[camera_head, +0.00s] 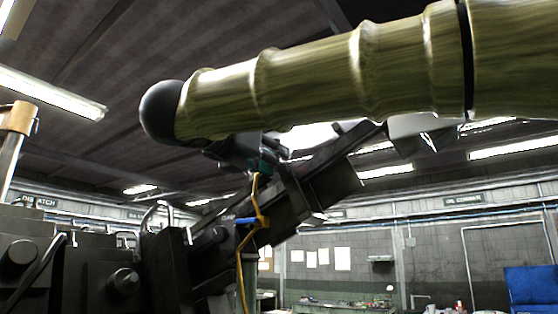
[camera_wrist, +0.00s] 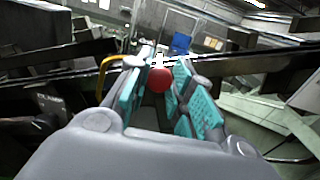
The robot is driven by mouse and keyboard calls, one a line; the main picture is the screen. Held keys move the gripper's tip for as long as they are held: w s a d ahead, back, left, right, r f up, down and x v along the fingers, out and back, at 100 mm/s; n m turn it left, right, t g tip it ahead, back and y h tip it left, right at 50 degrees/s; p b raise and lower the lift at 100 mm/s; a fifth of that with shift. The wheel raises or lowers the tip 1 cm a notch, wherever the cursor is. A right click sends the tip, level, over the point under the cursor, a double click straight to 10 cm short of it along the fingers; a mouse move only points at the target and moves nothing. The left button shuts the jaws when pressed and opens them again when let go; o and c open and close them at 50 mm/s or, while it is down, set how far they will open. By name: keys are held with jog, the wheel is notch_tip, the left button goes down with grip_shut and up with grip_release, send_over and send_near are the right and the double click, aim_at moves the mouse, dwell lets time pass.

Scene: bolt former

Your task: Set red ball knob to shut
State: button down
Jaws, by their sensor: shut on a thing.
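The red ball knob (camera_wrist: 159,80) shows in the wrist view, between the teal-padded fingers of my gripper (camera_wrist: 157,72). The fingers are shut on the knob, with a pad on each side of it. In the camera_head view, only a bit of my gripper (camera_head: 262,166) shows below my large olive arm, in front of a dark slanted beam. The knob cannot be made out in that view. The lever or stem that bears the knob is hidden in both views.
Dark machine blocks (camera_head: 122,280) with bolts fill the lower left. A dark slanted beam (camera_head: 325,172) rises to the right behind my gripper. A blue cabinet (camera_head: 530,288) stands far off at right.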

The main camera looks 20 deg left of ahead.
jog(key=c, duration=1.3)
grip_release()
jog(key=shift+w+d, duration=0.1)
jog(key=shift+w, duration=0.05)
jog(key=shift+o, duration=0.3)
jog(key=shift+w, duration=0.1)
jog(key=v, duration=1.2)
